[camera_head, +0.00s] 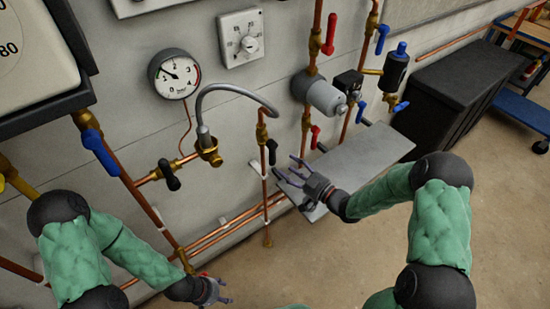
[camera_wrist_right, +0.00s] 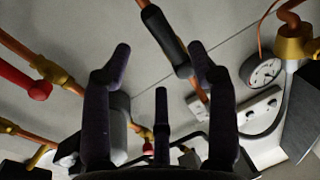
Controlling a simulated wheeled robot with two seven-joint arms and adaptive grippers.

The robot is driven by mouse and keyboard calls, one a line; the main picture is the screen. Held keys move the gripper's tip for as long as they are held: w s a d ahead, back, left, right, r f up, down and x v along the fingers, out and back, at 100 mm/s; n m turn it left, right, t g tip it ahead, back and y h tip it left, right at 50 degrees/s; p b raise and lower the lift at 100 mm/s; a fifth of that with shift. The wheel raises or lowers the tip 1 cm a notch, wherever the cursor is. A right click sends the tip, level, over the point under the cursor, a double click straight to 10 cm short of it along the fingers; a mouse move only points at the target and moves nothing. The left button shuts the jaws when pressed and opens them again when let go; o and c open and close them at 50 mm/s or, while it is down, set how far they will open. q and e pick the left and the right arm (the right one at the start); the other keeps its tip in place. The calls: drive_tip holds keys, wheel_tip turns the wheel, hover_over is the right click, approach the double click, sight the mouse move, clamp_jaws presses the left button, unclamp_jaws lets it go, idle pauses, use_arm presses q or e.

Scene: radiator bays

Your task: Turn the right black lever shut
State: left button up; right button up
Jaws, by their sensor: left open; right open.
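The right black lever (camera_head: 271,151) hangs down beside a vertical copper pipe, below a brass valve (camera_head: 262,130). The left black lever (camera_head: 169,174) sits on a brass fitting further left and slants down to the right. My right gripper (camera_head: 285,171) is open and empty, just right of and below the right black lever. In the right wrist view, the lever's black handle (camera_wrist_right: 165,40) shows beyond the gap between the spread fingers (camera_wrist_right: 160,65); I see no clear contact. My left gripper (camera_head: 213,290) is open and empty, low near the pipes.
A grey panel (camera_head: 365,160) lies beneath and beyond my right gripper. Blue lever (camera_head: 99,152), red lever (camera_head: 330,34) and a grey cylinder (camera_head: 326,96) project from the wall. A pressure gauge (camera_head: 174,74) and bent grey hose (camera_head: 235,87) are nearby. Floor at the lower right is clear.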

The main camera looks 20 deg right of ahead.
sight(274, 156)
drive_tip(key=shift+b+x, duration=0.9)
drive_tip(key=shift+x, duration=3.15)
drive_tip(key=shift+s, duration=0.1)
clamp_jaws()
